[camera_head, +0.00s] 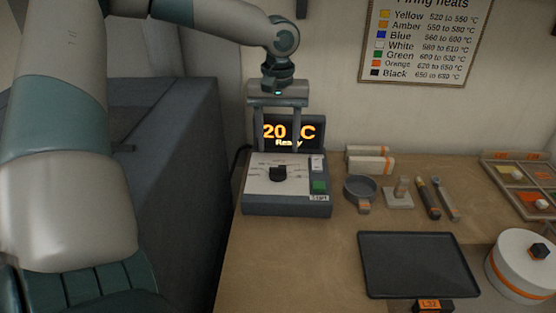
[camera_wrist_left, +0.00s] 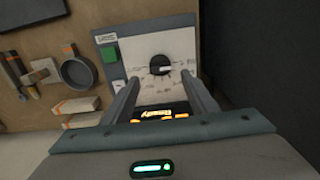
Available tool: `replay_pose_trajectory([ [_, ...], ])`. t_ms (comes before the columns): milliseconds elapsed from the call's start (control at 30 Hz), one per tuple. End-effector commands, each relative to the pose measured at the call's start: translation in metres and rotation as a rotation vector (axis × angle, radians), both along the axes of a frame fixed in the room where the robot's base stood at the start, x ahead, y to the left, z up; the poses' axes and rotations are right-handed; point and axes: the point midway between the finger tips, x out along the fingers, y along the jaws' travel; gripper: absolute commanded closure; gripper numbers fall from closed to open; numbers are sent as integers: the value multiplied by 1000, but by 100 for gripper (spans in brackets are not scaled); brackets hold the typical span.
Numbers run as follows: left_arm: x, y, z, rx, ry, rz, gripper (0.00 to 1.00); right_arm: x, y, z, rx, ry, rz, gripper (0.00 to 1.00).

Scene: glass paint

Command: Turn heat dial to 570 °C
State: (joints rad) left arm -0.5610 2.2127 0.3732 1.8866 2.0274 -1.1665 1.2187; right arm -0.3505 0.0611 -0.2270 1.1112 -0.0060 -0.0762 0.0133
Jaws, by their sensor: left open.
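The heat control box (camera_head: 287,208) stands on the table, with a white panel, a black dial (camera_head: 278,174) and a green button (camera_head: 319,186). Its display (camera_head: 289,130) behind reads "20 °C" and "Ready", partly covered by my gripper. My left gripper (camera_head: 273,150) is open above and behind the dial, fingers pointing down, not touching the dial. In the left wrist view the dial (camera_wrist_left: 159,65) lies beyond the two spread fingers (camera_wrist_left: 165,88). The dial's exact setting is too small to read. My right gripper is not seen.
A firing heats chart (camera_head: 424,40) hangs on the wall. Right of the box are a round grey pan (camera_head: 360,188), white blocks (camera_head: 370,164), tools (camera_head: 429,198), a dark tray (camera_head: 418,264) and a white round container (camera_head: 520,268). A grey block-like surface (camera_head: 165,150) stands left of the table.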

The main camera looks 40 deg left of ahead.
Motion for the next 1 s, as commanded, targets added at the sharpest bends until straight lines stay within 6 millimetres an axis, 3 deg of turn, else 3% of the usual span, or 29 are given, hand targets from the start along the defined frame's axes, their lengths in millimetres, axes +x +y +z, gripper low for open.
replay_pose_trajectory([
  [200,-1,0,-36,0,4,-1,47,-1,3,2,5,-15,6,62],
  [400,-1,0,-58,0,1,1,47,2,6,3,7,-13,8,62],
  [833,0,0,-65,1,-1,0,47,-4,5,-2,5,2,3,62],
  [1000,0,0,-64,1,-1,0,88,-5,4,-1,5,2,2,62],
])
